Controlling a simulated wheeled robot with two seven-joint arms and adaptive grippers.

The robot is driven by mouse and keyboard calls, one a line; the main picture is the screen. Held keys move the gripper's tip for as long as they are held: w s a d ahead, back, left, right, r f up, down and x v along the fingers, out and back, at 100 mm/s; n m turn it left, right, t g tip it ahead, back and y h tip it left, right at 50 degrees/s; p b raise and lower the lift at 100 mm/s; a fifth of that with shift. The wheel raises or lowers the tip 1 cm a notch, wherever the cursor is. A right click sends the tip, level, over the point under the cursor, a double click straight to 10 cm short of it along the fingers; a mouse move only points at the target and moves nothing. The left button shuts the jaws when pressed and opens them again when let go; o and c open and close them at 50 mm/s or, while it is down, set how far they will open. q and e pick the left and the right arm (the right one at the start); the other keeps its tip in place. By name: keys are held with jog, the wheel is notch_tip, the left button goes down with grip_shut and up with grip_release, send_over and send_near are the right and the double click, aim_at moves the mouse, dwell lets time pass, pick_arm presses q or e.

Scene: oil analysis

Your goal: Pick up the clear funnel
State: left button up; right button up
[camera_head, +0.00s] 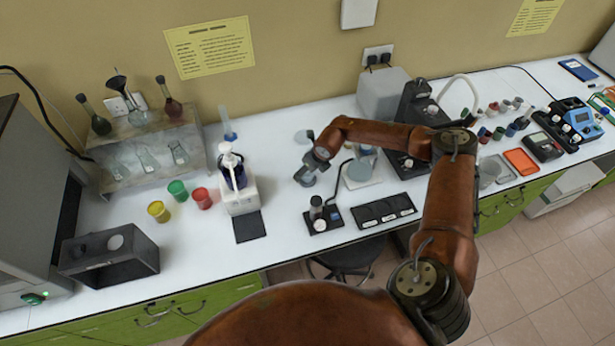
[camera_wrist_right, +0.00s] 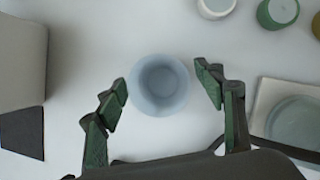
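A clear, bluish round piece (camera_wrist_right: 160,82), which looks like the clear funnel seen from above, stands on the white bench in the right wrist view. My right gripper (camera_wrist_right: 166,92) is open, with one green-padded finger on each side of it. The left finger is close to its rim, and a wider gap shows at the right finger. In the head view my right gripper (camera_head: 306,172) is low over the middle of the bench and partly hides what is beneath it. My left gripper is not in view.
A white dispenser with a dark bottle (camera_head: 240,192) stands left of the gripper, with a black pad (camera_head: 250,227) in front. A round dish on a pale base (camera_head: 362,172) is at the right. A small black device (camera_head: 322,217) is in front. Small jars (camera_wrist_right: 277,12) stand behind.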

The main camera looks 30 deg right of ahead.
jog(key=c, duration=1.1)
jog(key=shift+r, duration=0.1)
jog(key=shift+c, duration=0.2)
